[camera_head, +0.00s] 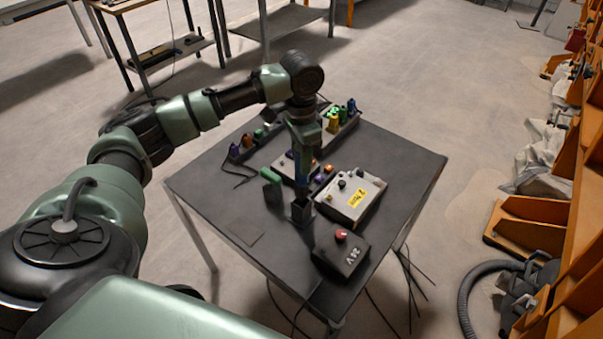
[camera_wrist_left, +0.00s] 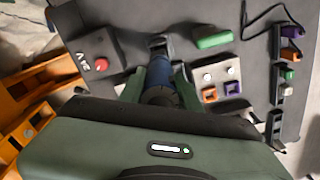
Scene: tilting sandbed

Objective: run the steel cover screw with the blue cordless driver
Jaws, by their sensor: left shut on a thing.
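My left gripper (camera_head: 303,134) points down over the table and is shut on the blue cordless driver (camera_head: 302,164), which stands roughly upright. The wrist view shows the gripper's green fingers (camera_wrist_left: 161,86) on either side of the blue driver body (camera_wrist_left: 178,75). The driver's lower end is at a small black square holder (camera_head: 301,211); I cannot tell whether it is inside or just above. A pale box (camera_head: 345,205) with a yellow label and dark knobs lies to the right. I cannot pick out the steel cover screw. My right gripper is not in view.
A black 24V box (camera_head: 341,256) with a red button sits at the table's front. A green block (camera_head: 271,184) stands left of the driver. Coloured connectors line the back rack (camera_head: 250,146). The dark table (camera_head: 213,187) is clear at left. Cables hang off its edges.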

